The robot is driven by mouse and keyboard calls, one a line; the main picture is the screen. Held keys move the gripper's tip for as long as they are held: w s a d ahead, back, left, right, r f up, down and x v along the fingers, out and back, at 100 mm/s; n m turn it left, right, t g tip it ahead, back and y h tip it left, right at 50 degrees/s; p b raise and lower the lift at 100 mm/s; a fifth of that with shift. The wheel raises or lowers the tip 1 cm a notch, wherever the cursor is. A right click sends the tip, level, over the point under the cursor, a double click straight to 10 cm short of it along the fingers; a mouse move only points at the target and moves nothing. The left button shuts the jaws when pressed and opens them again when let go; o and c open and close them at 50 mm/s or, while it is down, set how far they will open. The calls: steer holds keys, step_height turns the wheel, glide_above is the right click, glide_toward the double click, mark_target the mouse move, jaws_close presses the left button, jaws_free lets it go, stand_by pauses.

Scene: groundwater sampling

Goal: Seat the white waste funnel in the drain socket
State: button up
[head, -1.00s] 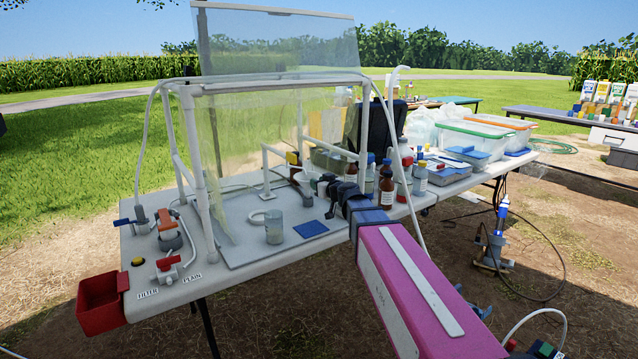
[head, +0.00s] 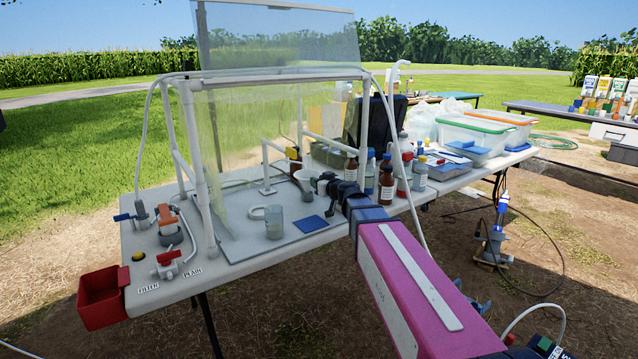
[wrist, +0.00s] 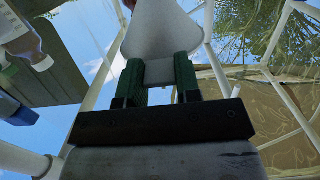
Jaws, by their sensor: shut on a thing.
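My gripper (wrist: 160,80) is shut on the white funnel (wrist: 160,32); its two green-padded fingers sit on either side of the narrow part in the wrist view. The wide cone extends beyond the fingertips, toward the top of that picture. In the head view my gripper (head: 322,183) is over the hood tray, and a small white shape (head: 304,176), apparently the funnel, shows beside it. It is too small there to tell its tilt or whether it touches anything. I cannot make out the drain socket for sure.
A beaker (head: 274,222) and a blue pad (head: 311,223) lie on the tray left of my arm. Several bottles (head: 387,184) stand close on the right. White hood pipes (head: 195,170) and a clear screen enclose the left side. A red bin (head: 101,300) hangs at the table's left end.

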steer(key=shift+r, duration=1.2)
steer(key=shift+f, duration=1.35)
stand_by(0.7)
steer(key=o, duration=1)
steer(key=v, duration=1.1)
steer(key=shift+a, duration=0.1)
